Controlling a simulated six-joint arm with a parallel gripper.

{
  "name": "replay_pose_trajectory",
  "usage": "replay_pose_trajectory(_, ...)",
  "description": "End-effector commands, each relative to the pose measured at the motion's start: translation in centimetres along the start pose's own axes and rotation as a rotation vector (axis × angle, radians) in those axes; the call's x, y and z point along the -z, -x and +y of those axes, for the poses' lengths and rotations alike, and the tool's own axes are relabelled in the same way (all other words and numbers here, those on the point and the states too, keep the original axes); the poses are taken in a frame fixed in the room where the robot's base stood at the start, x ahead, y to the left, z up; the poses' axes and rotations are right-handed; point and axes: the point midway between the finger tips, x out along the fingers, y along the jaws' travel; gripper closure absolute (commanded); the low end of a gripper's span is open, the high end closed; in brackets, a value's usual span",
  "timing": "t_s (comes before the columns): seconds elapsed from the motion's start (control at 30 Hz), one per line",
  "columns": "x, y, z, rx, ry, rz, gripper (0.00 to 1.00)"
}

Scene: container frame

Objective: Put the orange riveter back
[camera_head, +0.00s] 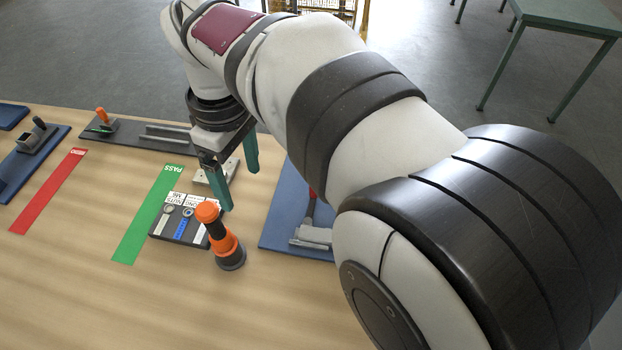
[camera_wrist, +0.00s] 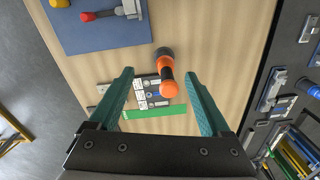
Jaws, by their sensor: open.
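The orange riveter (camera_head: 225,243) stands upright on the wooden table, with an orange head and middle and a dark base. It also shows in the wrist view (camera_wrist: 165,68), with its orange end toward the camera. My gripper (camera_head: 239,188) has two teal fingers spread apart with nothing between them. In the head view it is above the table, behind the riveter and higher. In the wrist view my gripper's fingers (camera_wrist: 158,74) frame the riveter, which lies beyond the fingertips.
A small dark tray (camera_head: 165,236) with labelled compartments is left of the riveter. A blue board (camera_head: 272,235) with a grey tool is to its right. Green (camera_head: 140,230) and red (camera_head: 45,205) strips lie leftward. A dark panel (camera_wrist: 283,50) holds tools in the wrist view.

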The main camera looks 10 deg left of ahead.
Motion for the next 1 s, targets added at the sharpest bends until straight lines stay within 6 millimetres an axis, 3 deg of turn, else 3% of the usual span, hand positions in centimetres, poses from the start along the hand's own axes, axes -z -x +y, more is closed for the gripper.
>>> replay_pose_trajectory(0.03,-5.5,0.7,1.0,0.013,-0.263,0.015,0.18)
replay_pose_trajectory(0.1,-13.6,0.5,0.1,0.044,-0.716,0.036,0.18)
replay_pose_trajectory(0.13,-16.5,-0.1,-0.8,0.058,-0.903,0.043,0.18)
replay_pose_trajectory(0.2,-21.5,-1.8,-3.7,0.089,-1.287,0.058,0.18)
replay_pose_trajectory(0.3,-25.1,-4.3,-7.2,0.126,-1.665,0.072,0.18)
replay_pose_trajectory(0.43,-26.2,-5.7,-8.8,0.145,-1.837,0.075,0.18)
replay_pose_trajectory(1.0,-26.1,-5.6,-8.8,0.146,-1.835,0.073,0.18)
